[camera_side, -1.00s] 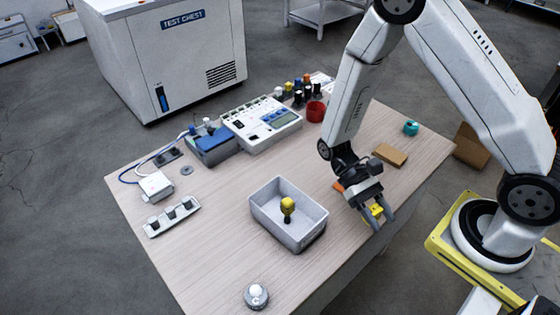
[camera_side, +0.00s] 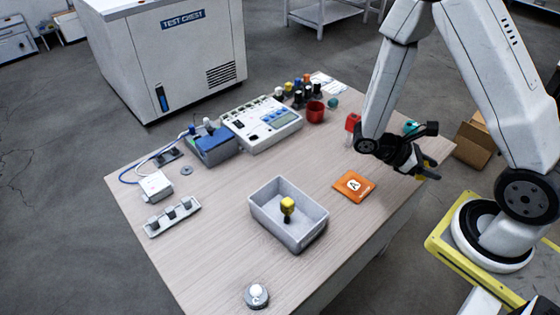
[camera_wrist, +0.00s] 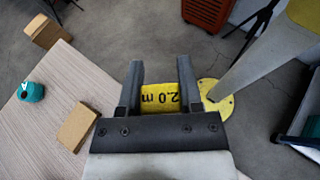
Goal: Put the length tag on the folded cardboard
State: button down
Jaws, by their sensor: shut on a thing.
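My gripper (camera_side: 424,170) is shut on the length tag, a yellow tag marked "2.0 m" (camera_wrist: 160,98), above the table's right edge. In the wrist view the tag sits between the two grey fingers of my gripper (camera_wrist: 160,66). The folded cardboard (camera_wrist: 77,127), a flat tan piece, lies on the table to the left of my gripper in the wrist view. In the side view my gripper and wrist hide most or all of the cardboard.
A teal roll (camera_wrist: 30,91) stands near the cardboard. An orange card marked A (camera_side: 354,186) and a grey bin (camera_side: 265,222) with a yellow-topped item inside are on the table. An open cardboard box (camera_wrist: 47,31) sits on the floor beyond the edge.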

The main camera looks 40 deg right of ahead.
jog(key=w+d+r+n+t+h, duration=0.1)
jog(key=w+d+n+t+h, duration=0.2)
jog(key=d, duration=0.4)
jog(key=shift+r+n+t+h, duration=0.25)
jog(key=shift+n+t+h, duration=0.25)
jog(key=shift+n+t, duration=0.8)
jog(key=shift+d, duration=0.1)
jog(key=w+d+f, duration=0.2)
jog(key=w, duration=0.1)
jog(key=w+d+f, duration=0.2)
jog(key=w+f, duration=0.1)
jog(key=w, duration=0.1)
jog(key=w+d+f, duration=0.3)
jog(key=shift+w+f, duration=0.2)
jog(key=shift+w+d+f, duration=0.2)
jog(key=shift+w+f, duration=0.2)
jog(key=shift+f, duration=0.1)
